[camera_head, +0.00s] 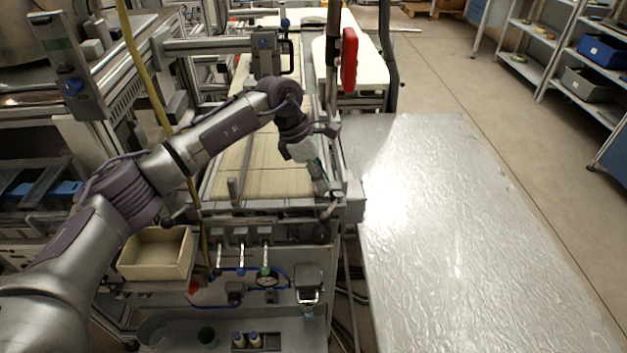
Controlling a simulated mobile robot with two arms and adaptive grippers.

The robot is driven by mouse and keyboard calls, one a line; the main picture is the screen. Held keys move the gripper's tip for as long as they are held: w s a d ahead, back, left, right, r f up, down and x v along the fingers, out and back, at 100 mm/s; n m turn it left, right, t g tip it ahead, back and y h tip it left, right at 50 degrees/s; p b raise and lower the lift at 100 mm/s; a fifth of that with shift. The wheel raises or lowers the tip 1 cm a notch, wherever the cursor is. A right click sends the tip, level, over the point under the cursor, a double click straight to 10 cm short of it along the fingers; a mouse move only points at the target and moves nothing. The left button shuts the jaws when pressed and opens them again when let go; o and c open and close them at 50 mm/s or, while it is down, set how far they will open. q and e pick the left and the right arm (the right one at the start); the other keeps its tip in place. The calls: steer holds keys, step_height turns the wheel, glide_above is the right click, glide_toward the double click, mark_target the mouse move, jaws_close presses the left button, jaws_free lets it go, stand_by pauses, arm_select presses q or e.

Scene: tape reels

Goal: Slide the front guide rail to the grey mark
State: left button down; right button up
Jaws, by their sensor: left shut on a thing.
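My left arm reaches across from the left to the near right corner of the packing machine's belt (262,180). My left gripper (326,190) points down there and is shut on a small part at the right edge of the belt, which appears to be the front guide rail. The gripper hides most of that part. Another upright guide bar (243,160) stands over the left side of the belt, apart from the gripper. I cannot make out the grey mark. My right gripper is not in view.
A shiny metal table (440,200) stands close on the right, with its top clear. A cream bin (157,253) sits at the lower left under my arm. A red part (349,60) hangs on a post behind the gripper. Valves and a gauge (267,279) are below the belt.

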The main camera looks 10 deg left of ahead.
arm_select(q)
steer(key=c, duration=1)
jaws_free()
steer(key=shift+a+r, duration=0.1)
steer(key=shift+r, duration=0.05)
steer(key=v, duration=1.1)
steer(key=shift+r, duration=0.3)
steer(key=shift+a, duration=0.1)
